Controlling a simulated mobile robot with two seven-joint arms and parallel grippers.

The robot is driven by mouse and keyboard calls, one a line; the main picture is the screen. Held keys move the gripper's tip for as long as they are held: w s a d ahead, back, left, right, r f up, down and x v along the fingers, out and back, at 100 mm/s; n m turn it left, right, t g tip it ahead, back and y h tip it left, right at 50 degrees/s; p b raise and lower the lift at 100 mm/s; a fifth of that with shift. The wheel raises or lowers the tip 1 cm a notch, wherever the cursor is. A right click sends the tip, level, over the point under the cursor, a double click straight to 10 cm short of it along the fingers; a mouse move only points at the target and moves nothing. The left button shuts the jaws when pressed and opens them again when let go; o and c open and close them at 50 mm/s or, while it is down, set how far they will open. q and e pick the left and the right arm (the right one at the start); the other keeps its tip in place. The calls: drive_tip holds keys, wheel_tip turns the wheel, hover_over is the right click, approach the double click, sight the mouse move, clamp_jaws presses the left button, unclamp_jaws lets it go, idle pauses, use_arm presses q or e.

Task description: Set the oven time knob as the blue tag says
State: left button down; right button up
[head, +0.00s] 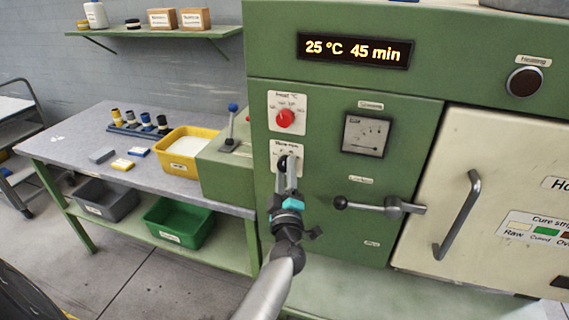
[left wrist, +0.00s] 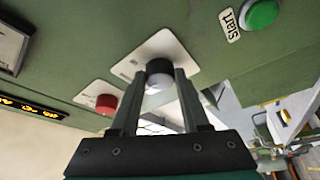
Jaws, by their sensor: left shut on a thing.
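The oven time knob is black and sits on a white plate on the green front panel, below the red heat knob (head: 285,118). My left gripper (head: 287,172) reaches up to it and largely hides it in the head view. In the left wrist view the two fingers of my left gripper (left wrist: 160,88) are shut on the black time knob (left wrist: 159,67). The display (head: 353,50) above reads "25 °C 45 min". A small blue piece (head: 138,151) lies on the table; no writing on it is readable. My right gripper is out of view.
A lever handle (head: 375,206) and the oven door handle (head: 458,215) stick out to the right. A green Start button (left wrist: 262,14) shows in the left wrist view. A yellow bin (head: 187,140) and a blue-topped lever (head: 232,112) are to the left.

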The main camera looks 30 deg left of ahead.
use_arm(q)
drive_tip(key=shift+d+r+n+g+p, duration=0.15)
drive_tip(key=shift+n+g+p, duration=0.4)
drive_tip(key=shift+n+p, duration=0.55)
drive_tip(key=shift+a+r+n+g+p, duration=0.1)
drive_tip(key=shift+n+g+p, duration=0.6)
drive_tip(key=shift+n, duration=0.6)
drive_tip(key=shift+c, duration=2)
unclamp_jaws()
